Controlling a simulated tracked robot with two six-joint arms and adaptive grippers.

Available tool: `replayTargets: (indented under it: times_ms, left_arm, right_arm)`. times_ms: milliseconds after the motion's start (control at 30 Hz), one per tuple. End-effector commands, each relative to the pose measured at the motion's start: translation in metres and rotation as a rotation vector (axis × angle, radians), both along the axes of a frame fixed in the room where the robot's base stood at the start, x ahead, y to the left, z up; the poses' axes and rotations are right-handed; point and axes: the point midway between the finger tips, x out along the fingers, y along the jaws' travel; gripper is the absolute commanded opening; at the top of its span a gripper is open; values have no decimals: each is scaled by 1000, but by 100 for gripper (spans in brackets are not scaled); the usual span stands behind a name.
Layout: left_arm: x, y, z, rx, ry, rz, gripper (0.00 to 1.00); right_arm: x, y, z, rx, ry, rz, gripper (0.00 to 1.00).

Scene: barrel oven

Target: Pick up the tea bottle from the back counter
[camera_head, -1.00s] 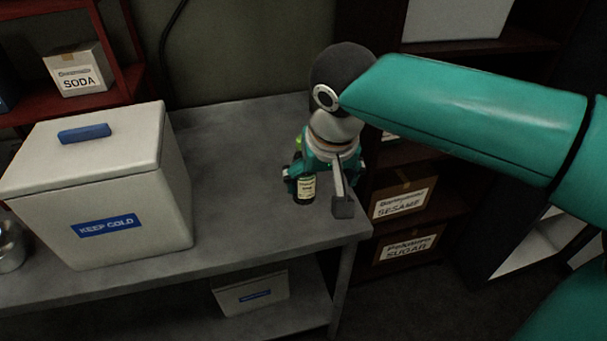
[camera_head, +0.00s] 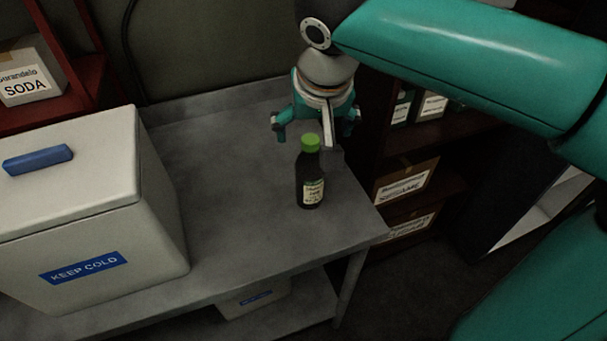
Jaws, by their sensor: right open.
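The tea bottle (camera_head: 310,180) is dark with a green cap and a pale label. It stands upright on the grey back counter (camera_head: 225,215), near the counter's right end. My right gripper (camera_head: 318,130) is open and empty. Its fingers are spread behind and above the bottle in the picture, one to each side of the cap. The bottle shows in front of the gripper, and I cannot tell whether they touch. My left gripper is not in view.
A white cooler (camera_head: 90,220) marked KEEP COLD stands on the counter at left. A SODA box (camera_head: 28,75) sits on a red shelf behind. Boxes including SESAME (camera_head: 405,184) fill a dark shelf at right. The counter between cooler and bottle is clear.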

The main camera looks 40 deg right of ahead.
Motion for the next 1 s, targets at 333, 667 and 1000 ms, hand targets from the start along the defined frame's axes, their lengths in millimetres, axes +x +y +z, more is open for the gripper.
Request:
replayTargets:
  times_ms: [333,667,1000]
  left_arm:
    - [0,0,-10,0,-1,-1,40]
    - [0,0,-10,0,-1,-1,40]
    - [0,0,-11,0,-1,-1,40]
  right_arm:
    - [19,-20,-66,0,2,-22,92]
    - [26,-22,-88,-1,2,-22,92]
    - [39,-25,-127,1,2,-23,92]
